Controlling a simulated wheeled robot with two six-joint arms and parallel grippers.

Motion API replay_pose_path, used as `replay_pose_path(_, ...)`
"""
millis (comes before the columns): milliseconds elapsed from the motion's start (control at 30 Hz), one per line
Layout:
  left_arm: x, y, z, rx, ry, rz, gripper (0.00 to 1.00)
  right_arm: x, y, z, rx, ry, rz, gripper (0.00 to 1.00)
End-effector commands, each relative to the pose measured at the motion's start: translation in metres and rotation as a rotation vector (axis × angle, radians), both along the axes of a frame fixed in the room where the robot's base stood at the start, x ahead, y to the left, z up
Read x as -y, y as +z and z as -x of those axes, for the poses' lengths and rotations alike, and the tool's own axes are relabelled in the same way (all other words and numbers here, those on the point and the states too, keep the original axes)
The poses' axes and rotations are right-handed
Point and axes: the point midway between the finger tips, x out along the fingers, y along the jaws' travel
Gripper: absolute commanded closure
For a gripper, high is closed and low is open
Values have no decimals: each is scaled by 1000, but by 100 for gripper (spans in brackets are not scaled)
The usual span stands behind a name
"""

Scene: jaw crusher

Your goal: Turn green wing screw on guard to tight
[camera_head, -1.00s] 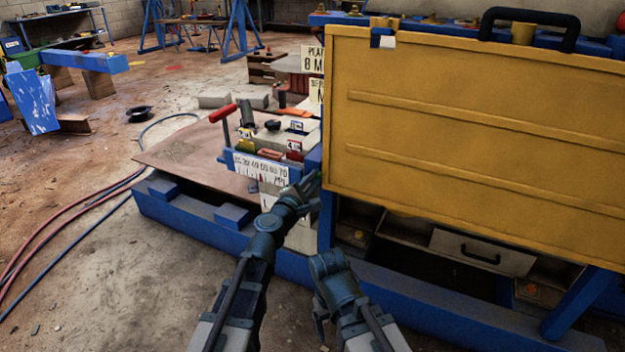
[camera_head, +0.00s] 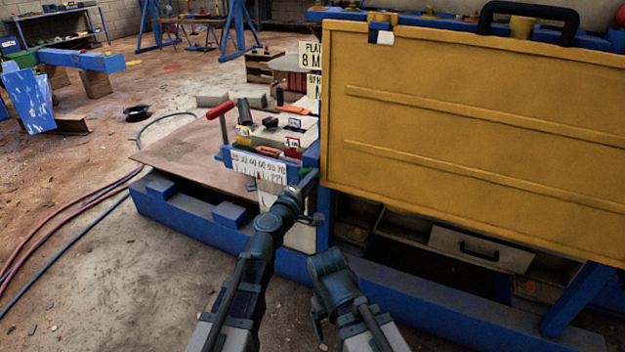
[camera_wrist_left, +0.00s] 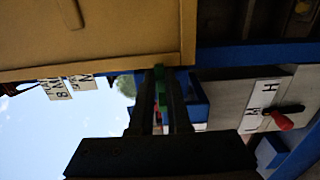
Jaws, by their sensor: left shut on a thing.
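The yellow guard (camera_head: 475,130) fills the right of the head view, with its lower left corner by my left gripper (camera_head: 308,184). The guard also shows at the upper left of the left wrist view (camera_wrist_left: 90,35). There, the green wing screw (camera_wrist_left: 160,88) sits between the two dark fingers of my left gripper (camera_wrist_left: 160,100), at the guard's edge. The gripper is shut on the screw, and the fingers hide much of it.
A scale plate (camera_head: 258,166) and a red-handled lever (camera_head: 220,110) stand just left of my left gripper. The blue base frame (camera_head: 190,228) runs below. An open drawer (camera_head: 480,248) lies under the guard. Hoses (camera_head: 70,230) lie on the floor at left.

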Motion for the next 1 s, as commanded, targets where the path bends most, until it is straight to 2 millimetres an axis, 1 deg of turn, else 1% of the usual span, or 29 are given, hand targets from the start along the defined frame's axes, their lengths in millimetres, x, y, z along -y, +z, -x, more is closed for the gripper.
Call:
replay_pose_path(433, 0, -1, 2, 4, -2, -7, 100, 0, -1, 0, 0, 0, 0, 19)
replay_pose_path(467, 0, -1, 2, 4, -2, -7, 80, 0, -1, 0, 0, 0, 0, 19)
replay_pose_path(500, 0, -1, 2, 4, -2, -7, 72, 0, -1, 0, 0, 0, 0, 19)
replay_pose_path(600, 0, 0, 1, 3, -2, -6, 55, 0, 0, 0, 0, 0, 0, 19)
replay_pose_path(1000, -1, 0, 3, 3, -1, -6, 55, 0, 0, 0, 0, 0, 0, 19)
